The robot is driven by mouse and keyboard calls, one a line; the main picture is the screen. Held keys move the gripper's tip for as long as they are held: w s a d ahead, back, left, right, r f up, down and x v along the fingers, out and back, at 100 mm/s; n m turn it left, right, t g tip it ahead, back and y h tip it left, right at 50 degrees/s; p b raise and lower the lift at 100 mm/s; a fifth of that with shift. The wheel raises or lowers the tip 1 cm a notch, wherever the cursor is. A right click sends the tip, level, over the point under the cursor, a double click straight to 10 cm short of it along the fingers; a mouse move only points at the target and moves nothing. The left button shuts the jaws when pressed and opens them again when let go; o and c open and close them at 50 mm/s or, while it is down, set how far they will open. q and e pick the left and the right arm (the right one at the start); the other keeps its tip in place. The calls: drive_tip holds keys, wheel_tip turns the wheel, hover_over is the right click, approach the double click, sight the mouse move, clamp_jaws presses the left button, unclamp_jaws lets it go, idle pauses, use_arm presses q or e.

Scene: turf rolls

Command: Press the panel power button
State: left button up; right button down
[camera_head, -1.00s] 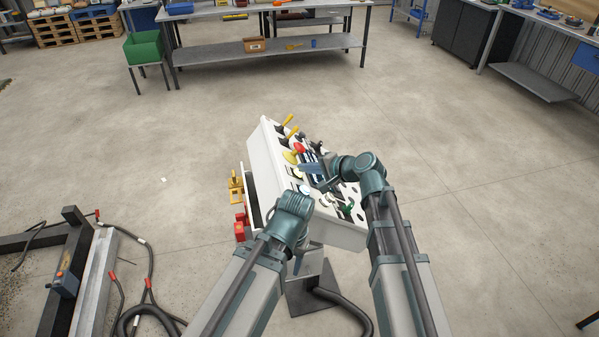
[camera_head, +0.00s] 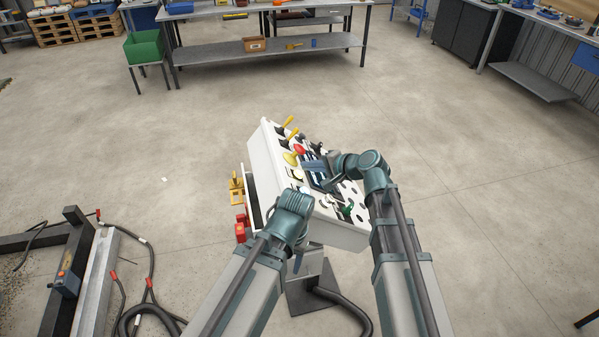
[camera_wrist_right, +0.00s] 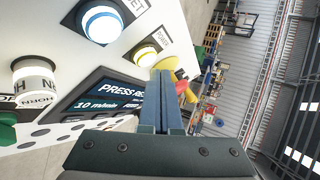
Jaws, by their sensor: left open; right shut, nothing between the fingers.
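The white control panel (camera_head: 265,165) stands tilted on a pedestal, with levers, knobs and a screen. My right gripper (camera_head: 312,166) is shut and empty over the panel's middle. In the right wrist view its blue fingers (camera_wrist_right: 163,78) overlap the edge of the screen (camera_wrist_right: 115,92), their tips just below a yellow-lit button (camera_wrist_right: 146,56). I cannot tell whether they touch the panel. A blue-ringed white button (camera_wrist_right: 101,25) is at upper left.
A red mushroom button (camera_head: 299,149) and yellow levers (camera_head: 289,121) stick up from the panel. A black-and-white horn button (camera_wrist_right: 34,78) is beside the screen. Cables and a steel frame (camera_head: 70,250) lie at lower left. The floor right of the panel is clear.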

drive_tip(key=shift+r, duration=0.1)
drive_tip(key=shift+w+d+r+p, duration=0.2)
drive_tip(key=shift+d+r+p, duration=0.35)
drive_tip(key=shift+r+p, duration=0.3)
use_arm(q)
wheel_tip(320, 180, up, 4)
drive_tip(key=shift+f+p, duration=0.1)
drive_tip(key=shift+p, duration=0.95)
use_arm(e)
drive_tip(key=shift+w+d+r, duration=0.15)
drive_tip(key=shift+d+r, duration=0.35)
drive_tip(key=shift+w+d+r, duration=0.15)
drive_tip(key=shift+d+r, duration=0.35)
use_arm(q)
drive_tip(key=shift+d, duration=0.1)
